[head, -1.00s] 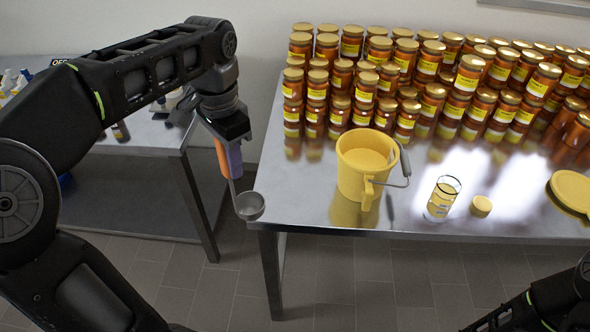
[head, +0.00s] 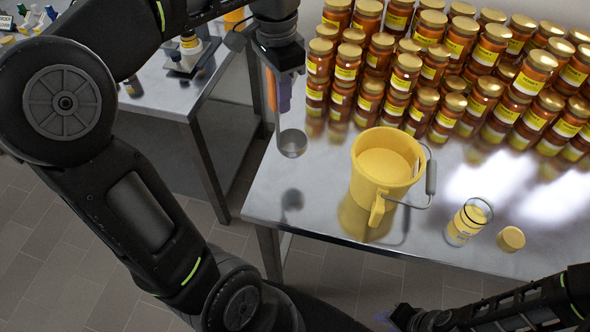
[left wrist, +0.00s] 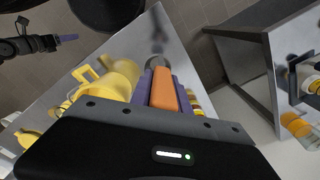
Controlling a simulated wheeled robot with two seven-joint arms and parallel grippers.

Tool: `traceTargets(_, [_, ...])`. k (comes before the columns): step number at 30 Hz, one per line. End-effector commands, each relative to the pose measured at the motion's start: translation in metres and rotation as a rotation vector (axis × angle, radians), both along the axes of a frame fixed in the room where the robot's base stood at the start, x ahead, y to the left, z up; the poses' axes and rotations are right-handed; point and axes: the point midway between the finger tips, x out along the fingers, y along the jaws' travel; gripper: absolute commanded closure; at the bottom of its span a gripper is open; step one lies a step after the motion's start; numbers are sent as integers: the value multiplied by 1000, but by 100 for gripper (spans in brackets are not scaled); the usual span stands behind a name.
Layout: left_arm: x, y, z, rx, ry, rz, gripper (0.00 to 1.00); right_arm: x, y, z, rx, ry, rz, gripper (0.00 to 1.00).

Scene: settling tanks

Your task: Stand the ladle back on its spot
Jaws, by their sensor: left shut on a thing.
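The ladle (head: 292,144) has a metal bowl, a thin stem and an orange handle (left wrist: 163,92). My left gripper (head: 279,92) is shut on the handle, with purple fingers on both sides of it. The ladle hangs bowl down over the left part of the metal table, left of the yellow bucket (head: 366,184). The bowl looks clear of the tabletop, with a dark reflection below it. My right gripper (head: 393,317) is low at the bottom, in front of the table; its finger gap is unclear. I cannot make out a marked spot for the ladle.
The metal table (head: 310,215) carries many stacked amber jars (head: 400,85) at the back. A glass beaker (head: 468,221) and a small yellow lid (head: 511,239) stand right of the bucket. A second table (head: 165,98) with a microscope (head: 190,52) is at the left.

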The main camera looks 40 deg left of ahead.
Motion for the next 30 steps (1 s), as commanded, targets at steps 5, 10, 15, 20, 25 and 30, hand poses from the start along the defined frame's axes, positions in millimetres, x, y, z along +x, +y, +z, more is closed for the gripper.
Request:
traceTargets(5, [0, 0, -14, 0, 0, 0, 100, 1, 1, -13, 1, -4, 1, 64])
traceTargets(10, [0, -1, -42, -1, 3, -1, 100, 3, 2, -34, 8, -13, 2, 64])
traceTargets(15, [0, 0, -59, -2, 3, 0, 100, 4, 3, -32, 10, -16, 3, 64])
traceTargets(20, [0, 0, -63, -1, 2, 0, 100, 4, 3, -32, 10, -16, 3, 64])
traceTargets(25, [0, 0, -63, -1, 2, 0, 100, 4, 3, -33, 10, -16, 3, 64])
traceTargets(30, [0, 0, -79, -2, 4, 0, 100, 4, 3, -30, 9, -14, 3, 64])
